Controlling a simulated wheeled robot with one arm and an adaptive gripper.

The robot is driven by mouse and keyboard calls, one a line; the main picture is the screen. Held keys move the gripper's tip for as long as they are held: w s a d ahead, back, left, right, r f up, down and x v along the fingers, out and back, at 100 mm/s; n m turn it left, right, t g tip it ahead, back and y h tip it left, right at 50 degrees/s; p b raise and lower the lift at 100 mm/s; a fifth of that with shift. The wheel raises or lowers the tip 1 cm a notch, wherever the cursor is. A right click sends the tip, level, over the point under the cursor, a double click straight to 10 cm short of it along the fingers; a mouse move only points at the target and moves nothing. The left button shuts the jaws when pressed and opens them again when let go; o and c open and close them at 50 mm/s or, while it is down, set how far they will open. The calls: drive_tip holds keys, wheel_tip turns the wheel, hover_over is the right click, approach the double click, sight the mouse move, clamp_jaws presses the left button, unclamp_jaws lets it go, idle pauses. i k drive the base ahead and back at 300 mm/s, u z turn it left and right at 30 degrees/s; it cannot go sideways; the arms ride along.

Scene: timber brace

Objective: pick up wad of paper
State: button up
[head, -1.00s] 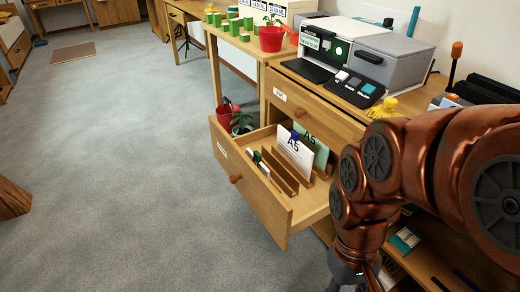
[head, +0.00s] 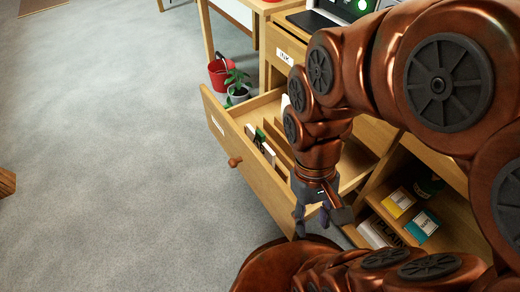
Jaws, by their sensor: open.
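I cannot make out a wad of paper in the head view. My gripper (head: 321,221) points down beside the front right corner of the open drawer (head: 241,171). Its dark fingers are apart, and I see nothing between them. My copper arm hides part of the drawer's inside and much of the desk behind it.
The drawer juts out over the grey carpet (head: 110,130) and holds upright dividers and cards. A lower shelf at right holds a yellow box (head: 398,203) and a teal box (head: 422,226). A red bucket (head: 218,75) and a potted plant (head: 237,82) stand behind the drawer.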

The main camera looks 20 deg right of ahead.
sight(257, 138)
drive_tip(key=u, duration=0.5)
drive_tip(key=k, duration=1.15)
drive_tip(key=u, duration=0.5)
drive_tip(key=i, duration=0.85)
drive_tip(key=u, duration=0.15)
